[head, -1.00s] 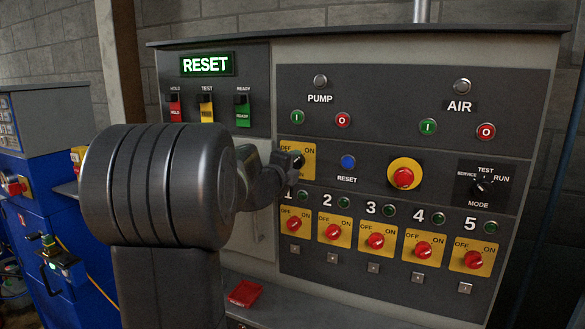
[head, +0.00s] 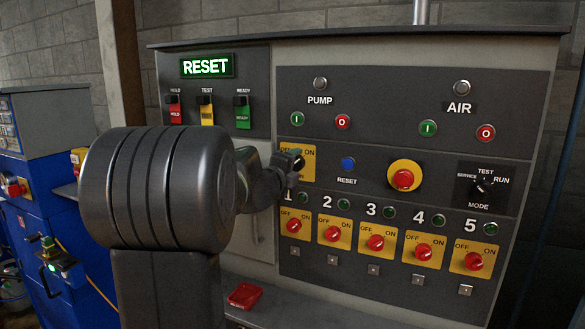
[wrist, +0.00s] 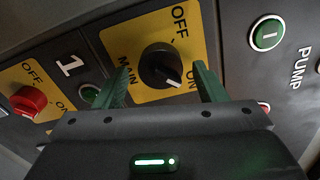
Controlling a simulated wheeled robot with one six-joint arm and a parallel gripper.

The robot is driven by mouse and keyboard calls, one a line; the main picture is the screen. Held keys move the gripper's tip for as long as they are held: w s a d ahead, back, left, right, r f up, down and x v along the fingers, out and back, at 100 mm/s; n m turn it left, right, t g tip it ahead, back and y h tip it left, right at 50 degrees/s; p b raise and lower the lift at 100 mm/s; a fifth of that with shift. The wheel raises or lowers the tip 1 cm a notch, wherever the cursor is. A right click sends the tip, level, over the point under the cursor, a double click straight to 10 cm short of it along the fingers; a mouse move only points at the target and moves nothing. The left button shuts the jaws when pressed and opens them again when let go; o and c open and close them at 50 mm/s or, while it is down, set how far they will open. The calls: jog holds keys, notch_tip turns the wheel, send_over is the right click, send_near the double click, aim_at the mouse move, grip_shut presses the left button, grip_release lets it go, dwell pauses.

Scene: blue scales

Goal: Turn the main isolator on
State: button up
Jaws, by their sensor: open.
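The main isolator is a black rotary knob (wrist: 160,66) on a yellow plate (wrist: 112,40) marked OFF, ON and MAIN. Its white pointer points towards the ON mark in the wrist view. In the head view the yellow plate (head: 310,163) is partly hidden by my gripper (head: 290,168). In the wrist view my gripper (wrist: 162,78) is open, with one green finger on each side of the knob. A gap shows between each finger and the knob. How deep the fingertips reach around it is unclear.
A blue reset button (head: 348,163) and a red emergency stop (head: 403,179) sit to the right. A row of red numbered switches, including switch one (head: 294,225), lies below. A lit RESET sign (head: 207,65) is at upper left. A red object (head: 244,295) lies on the ledge.

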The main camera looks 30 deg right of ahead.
jog(key=shift+a, duration=0.1)
jog(key=b+v, duration=0.1)
jog(key=v, duration=1.2)
jog(key=shift+s+a, duration=0.15)
jog(key=shift+s, duration=0.15)
jog(key=shift+w, duration=0.1)
jog(key=p+x, duration=0.1)
jog(key=x, duration=1.2)
jog(key=shift+w+d, duration=0.25)
jog(key=shift+d, duration=0.05)
jog(key=shift+s+a, duration=0.1)
jog(key=shift+a, duration=0.05)
